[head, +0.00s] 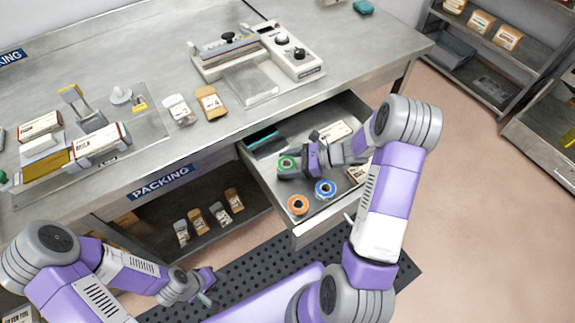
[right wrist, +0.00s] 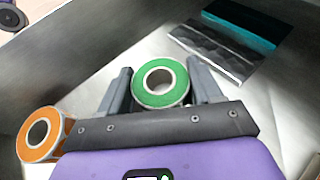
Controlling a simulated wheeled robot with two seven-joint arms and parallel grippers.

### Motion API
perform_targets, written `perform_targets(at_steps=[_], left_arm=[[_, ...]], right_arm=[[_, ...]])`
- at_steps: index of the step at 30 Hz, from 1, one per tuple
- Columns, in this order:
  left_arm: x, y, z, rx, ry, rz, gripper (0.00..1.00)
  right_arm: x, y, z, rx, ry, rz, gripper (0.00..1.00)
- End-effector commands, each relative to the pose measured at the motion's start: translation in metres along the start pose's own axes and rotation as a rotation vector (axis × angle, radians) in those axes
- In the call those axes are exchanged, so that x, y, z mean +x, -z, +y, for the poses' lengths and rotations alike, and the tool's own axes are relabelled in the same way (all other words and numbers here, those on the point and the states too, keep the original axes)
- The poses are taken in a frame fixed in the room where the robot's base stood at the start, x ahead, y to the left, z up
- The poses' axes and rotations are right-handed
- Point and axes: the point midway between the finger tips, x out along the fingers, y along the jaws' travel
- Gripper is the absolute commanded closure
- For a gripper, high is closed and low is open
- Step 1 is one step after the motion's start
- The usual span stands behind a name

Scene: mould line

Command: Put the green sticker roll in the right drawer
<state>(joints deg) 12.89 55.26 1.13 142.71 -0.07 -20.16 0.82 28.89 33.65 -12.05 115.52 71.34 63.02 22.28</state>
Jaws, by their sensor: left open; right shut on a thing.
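The green sticker roll (head: 287,163) is inside the open right drawer (head: 262,195), near its left side. My right gripper (head: 291,168) reaches into the drawer and is shut on the roll. In the right wrist view, the green roll (right wrist: 160,82) sits between the two fingers, its hole facing the camera. Whether it touches the drawer floor I cannot tell. My left gripper (head: 206,286) is open and empty, low in front of the bench, away from the drawer.
The drawer also holds an orange roll (head: 297,205), a blue roll (head: 325,189), a teal and dark block (head: 265,142) and small boxes. The orange roll (right wrist: 40,135) lies left of my right gripper in the wrist view. A sealing machine (head: 255,52) stands on the bench (head: 150,45) above.

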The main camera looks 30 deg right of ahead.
Motion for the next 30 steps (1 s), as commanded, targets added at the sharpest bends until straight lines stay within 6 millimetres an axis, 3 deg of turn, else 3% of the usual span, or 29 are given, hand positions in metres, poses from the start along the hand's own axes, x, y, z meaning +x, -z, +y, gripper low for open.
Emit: perform_targets(at_steps=[9, 10, 15, 26, 30], left_arm=[[0.002, 0.000, -0.001, 0.000, 0.000, 0.000, 0.57], [0.002, 0.000, -0.001, 0.000, 0.000, 0.000, 0.57], [0.001, 0.000, -0.001, 0.000, 0.000, 0.000, 0.57], [-0.003, 0.000, 0.001, 0.000, 0.000, 0.000, 0.57], [-0.008, 0.000, 0.003, 0.000, 0.000, 0.000, 0.57]], right_arm=[[0.001, 0.002, 0.000, -0.001, 0.000, -0.001, 0.65], [0.001, 0.003, 0.000, -0.001, 0.000, 0.000, 0.34], [0.001, 0.002, 0.000, -0.001, 0.000, 0.000, 0.10], [-0.001, -0.004, 0.000, -0.002, 0.000, -0.001, 0.10], [-0.024, -0.003, -0.001, -0.002, 0.004, 0.000, 0.10]])
